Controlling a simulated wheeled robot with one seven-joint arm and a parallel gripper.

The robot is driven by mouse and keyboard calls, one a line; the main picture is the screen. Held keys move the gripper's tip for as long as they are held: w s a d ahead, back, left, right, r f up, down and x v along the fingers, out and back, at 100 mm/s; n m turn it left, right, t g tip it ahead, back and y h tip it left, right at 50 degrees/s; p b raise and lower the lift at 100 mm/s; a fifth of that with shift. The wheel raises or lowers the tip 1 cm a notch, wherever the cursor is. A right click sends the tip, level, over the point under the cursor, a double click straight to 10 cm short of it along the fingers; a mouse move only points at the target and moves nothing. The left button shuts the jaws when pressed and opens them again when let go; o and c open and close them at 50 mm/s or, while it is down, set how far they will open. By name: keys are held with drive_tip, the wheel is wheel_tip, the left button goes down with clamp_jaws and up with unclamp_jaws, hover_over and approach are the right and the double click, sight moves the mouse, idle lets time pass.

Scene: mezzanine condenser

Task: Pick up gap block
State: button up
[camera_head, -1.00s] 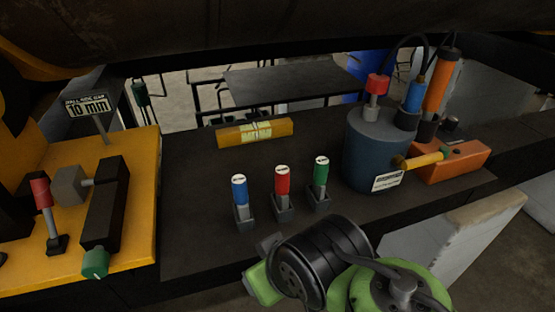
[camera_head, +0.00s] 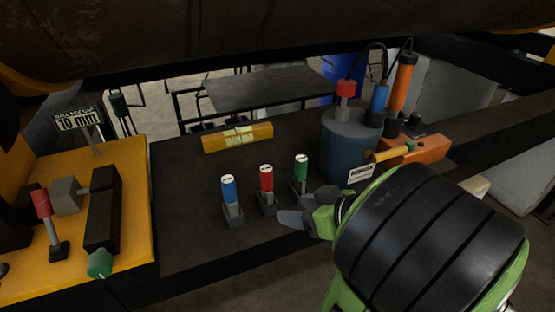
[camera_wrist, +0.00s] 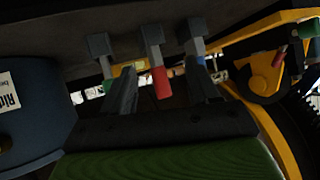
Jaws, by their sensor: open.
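Three small grey blocks with coloured caps stand in a row on the dark bench: blue (camera_head: 229,189), red (camera_head: 267,179) and green (camera_head: 302,168). I cannot tell which is the gap block. In the wrist view they appear upside down, with the red cap (camera_wrist: 160,83) in the middle, the green at left and the blue at right partly behind the fingers. My gripper (camera_head: 306,208) is open and empty, just right of the row, near the red and green blocks. In the wrist view its two fingers (camera_wrist: 160,72) stand apart, with the red cap seen between them.
A sign reading 10 mm (camera_head: 78,121) stands behind the yellow plate (camera_head: 137,215) at left. A yellow level-like bar (camera_head: 238,137) lies behind the blocks. A blue-grey cylinder (camera_head: 345,148) and an orange block (camera_head: 425,149) stand at right.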

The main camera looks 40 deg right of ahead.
drive_tip(key=s+d+r+m+t+h, duration=0.1)
drive_tip(key=s+d+r+t+h, duration=0.3)
drive_tip(key=d, duration=0.4)
drive_tip(key=y+b, duration=0.1)
drive_tip(key=b, duration=0.5)
approach(296, 167)
drive_tip(key=w+d+f, duration=0.2)
drive_tip(key=shift+g, duration=0.3)
drive_tip(key=p+x, duration=0.1)
drive_tip(key=x, duration=0.2)
drive_tip(key=p+x, duration=0.1)
drive_tip(key=x, duration=0.2)
drive_tip(key=p+x, duration=0.1)
drive_tip(key=x, duration=0.2)
drive_tip(key=shift+w+a+r, duration=0.25)
drive_tip(key=shift+a+r, duration=0.05)
drive_tip(key=shift+w+d+f, duration=0.1)
drive_tip(key=shift+w, duration=0.1)
drive_tip(key=shift+s, duration=0.15)
drive_tip(key=shift+c, duration=1.4)
clamp_jaws()
wheel_tip(296, 167, up, 10)
drive_tip(key=p, duration=0.1)
